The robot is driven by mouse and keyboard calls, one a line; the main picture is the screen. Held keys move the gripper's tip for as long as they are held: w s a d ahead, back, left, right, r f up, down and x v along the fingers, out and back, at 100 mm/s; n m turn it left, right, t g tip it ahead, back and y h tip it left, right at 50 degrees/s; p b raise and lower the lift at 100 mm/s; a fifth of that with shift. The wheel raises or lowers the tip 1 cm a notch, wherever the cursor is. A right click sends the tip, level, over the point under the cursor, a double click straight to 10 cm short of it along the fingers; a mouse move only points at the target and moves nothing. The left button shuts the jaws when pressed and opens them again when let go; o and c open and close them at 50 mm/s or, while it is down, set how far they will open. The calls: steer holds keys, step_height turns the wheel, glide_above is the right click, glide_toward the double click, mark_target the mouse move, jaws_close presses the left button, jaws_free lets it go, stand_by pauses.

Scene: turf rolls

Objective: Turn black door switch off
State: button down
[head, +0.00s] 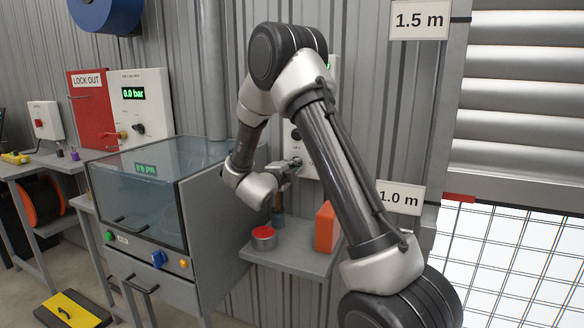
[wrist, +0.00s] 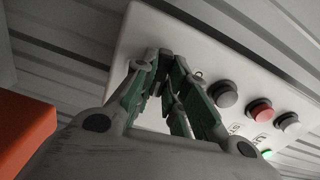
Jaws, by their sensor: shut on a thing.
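A white control panel (wrist: 150,28) fills the upper part of the wrist view. It is fixed to the corrugated wall and is partly hidden behind my arm in the head view (head: 290,147). My gripper (wrist: 165,80) is at the panel's face with its fingers closed together. In the head view my gripper (head: 292,164) reaches the lower part of the panel. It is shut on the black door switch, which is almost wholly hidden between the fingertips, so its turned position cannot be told.
A small shelf (head: 290,258) below holds a red-topped tin (head: 263,237) and an orange block (head: 325,228). A machine with a clear lid (head: 140,190) stands to the left. A shutter door (head: 520,100) is at the right. A green light (wrist: 266,154) shows on the panel.

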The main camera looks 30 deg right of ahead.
steer(key=shift+n, duration=8.2)
steer(key=c, duration=1.4)
jaws_free()
steer(key=shift+c, duration=0.2)
steer(key=v, duration=1.2)
